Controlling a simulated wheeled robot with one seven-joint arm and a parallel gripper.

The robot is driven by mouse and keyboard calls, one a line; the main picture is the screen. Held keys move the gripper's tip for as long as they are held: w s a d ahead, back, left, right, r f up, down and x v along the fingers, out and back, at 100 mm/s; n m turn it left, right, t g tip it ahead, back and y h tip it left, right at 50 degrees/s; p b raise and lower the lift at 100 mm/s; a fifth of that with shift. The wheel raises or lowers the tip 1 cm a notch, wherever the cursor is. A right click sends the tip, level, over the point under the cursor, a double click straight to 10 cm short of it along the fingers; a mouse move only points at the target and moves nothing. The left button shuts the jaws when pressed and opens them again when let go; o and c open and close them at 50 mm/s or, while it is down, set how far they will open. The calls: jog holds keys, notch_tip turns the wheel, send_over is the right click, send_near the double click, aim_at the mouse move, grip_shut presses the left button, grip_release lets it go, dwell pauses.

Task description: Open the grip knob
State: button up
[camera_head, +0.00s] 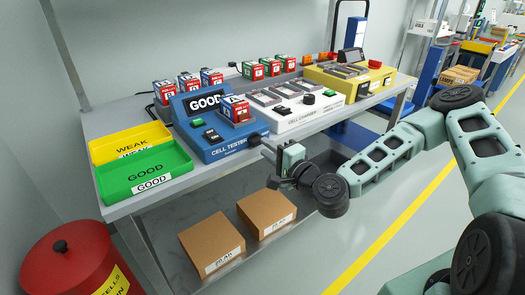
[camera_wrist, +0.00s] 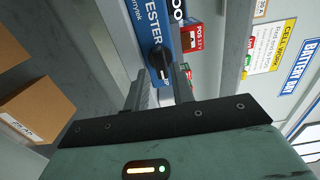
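The blue cell tester (camera_head: 219,149) stands on the bench with a "GOOD" screen and a battery cell (camera_head: 235,111) seated on top. A black knob (camera_wrist: 160,62) is on its front face, marked with a white line; in the head view the knob (camera_head: 254,139) shows at the tester's right front end. My gripper (camera_wrist: 161,74) is open, its fingers on either side of the knob in the wrist view. I cannot tell whether they touch it. In the head view my gripper (camera_head: 270,149) is at the bench's front edge, just right of the knob.
A white cell charger (camera_head: 300,119) and a yellow device (camera_head: 350,84) stand to the right of the tester. Green (camera_head: 145,197) and yellow (camera_head: 128,135) trays lie at the left. Cardboard boxes (camera_head: 211,246) sit on the lower shelf. A red bin (camera_head: 70,262) stands at the front left.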

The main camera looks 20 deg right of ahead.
aim_at(257, 141)
jog(key=shift+x, duration=1.45)
jog(key=shift+c, duration=0.4)
grip_shut()
